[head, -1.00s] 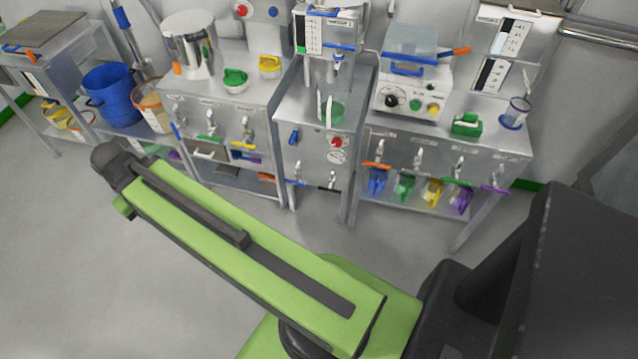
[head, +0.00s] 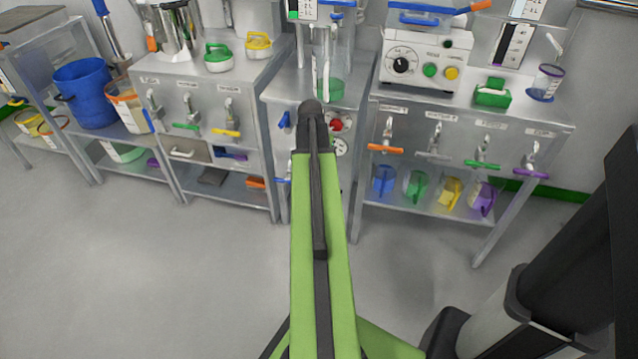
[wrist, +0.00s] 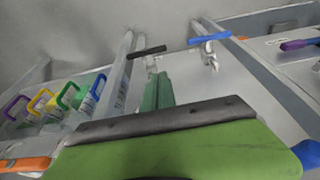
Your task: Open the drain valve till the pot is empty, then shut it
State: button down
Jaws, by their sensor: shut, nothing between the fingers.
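In the wrist view, two taps sit on a grey metal cabinet face, one with a black lever (wrist: 150,52) and one with a blue lever (wrist: 209,38). I cannot tell from labels which is the drain valve. My gripper (wrist: 157,77) shows as a narrow green pair of fingers, shut and empty, close to the black-lever tap; contact cannot be judged. In the head view my arm covers the middle cabinet's lower front. A clear vessel with a green bottom (head: 331,90) stands on that cabinet. A steel pot (head: 176,32) stands on the left cabinet. Its contents are hidden.
The right bench carries taps with orange (head: 386,149), grey, green and purple (head: 530,173) levers, with coloured jugs (head: 449,193) on the shelf below. A red knob (head: 336,125) and gauge (head: 340,146) sit beside my arm. The grey floor (head: 180,285) is clear.

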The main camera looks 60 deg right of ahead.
jog(key=b+x, duration=0.9)
jog(key=a+b+x, duration=0.1)
jog(key=b+x, duration=0.3)
jog(key=shift+f, duration=0.6)
jog(key=shift+r, duration=0.1)
